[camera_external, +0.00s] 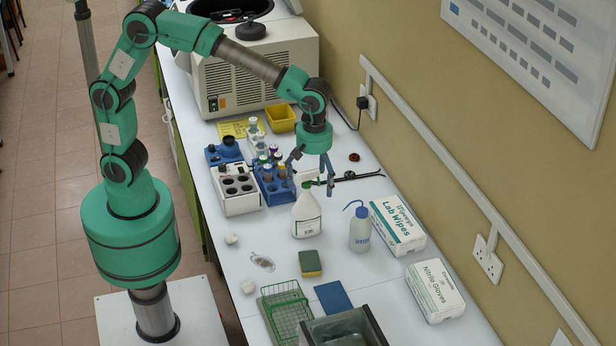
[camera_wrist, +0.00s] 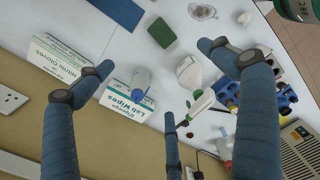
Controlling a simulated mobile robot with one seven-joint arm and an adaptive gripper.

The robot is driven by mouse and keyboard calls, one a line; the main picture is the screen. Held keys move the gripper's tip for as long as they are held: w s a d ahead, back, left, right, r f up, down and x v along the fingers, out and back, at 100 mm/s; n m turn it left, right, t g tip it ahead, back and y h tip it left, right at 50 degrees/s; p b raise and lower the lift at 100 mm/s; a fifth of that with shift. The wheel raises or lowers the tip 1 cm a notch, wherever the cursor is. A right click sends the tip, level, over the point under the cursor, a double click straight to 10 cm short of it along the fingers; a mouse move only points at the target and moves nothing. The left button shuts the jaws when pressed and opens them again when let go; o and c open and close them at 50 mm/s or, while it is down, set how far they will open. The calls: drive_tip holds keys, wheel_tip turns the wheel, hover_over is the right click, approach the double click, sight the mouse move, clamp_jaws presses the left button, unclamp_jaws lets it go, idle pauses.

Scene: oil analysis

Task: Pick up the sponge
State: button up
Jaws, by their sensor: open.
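The sponge (camera_external: 311,263) is a small block with a green top and a yellowish side. It lies flat on the white bench, in front of the white bottle. In the wrist view the sponge (camera_wrist: 162,32) shows as a green block near the top. My gripper (camera_external: 312,180) is open and empty. It hangs above the bench, behind the sponge and apart from it, over the area of the white bottle and the blue rack. In the wrist view its fingers (camera_wrist: 158,72) are spread wide, with nothing between them held.
A white bottle (camera_external: 307,215) and a wash bottle (camera_external: 360,232) stand behind the sponge. A green wire basket (camera_external: 287,312), blue pad (camera_external: 333,298) and grey basin (camera_external: 345,328) lie in front. Lab wipes (camera_external: 398,226) and glove boxes (camera_external: 435,290) line the wall side.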

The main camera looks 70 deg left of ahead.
wheel_tip(320, 180, down, 19)
drive_tip(key=shift+f, duration=0.2)
drive_tip(key=b, duration=0.1)
hover_over(314, 260)
drive_tip(key=shift+s+f, duration=0.1)
drive_tip(key=shift+f, duration=4.15)
drive_tip(key=shift+f, duration=0.1)
drive_tip(key=shift+f+b, duration=0.55)
drive_tip(key=shift+f, duration=2)
drive_tip(key=c, duration=0.8)
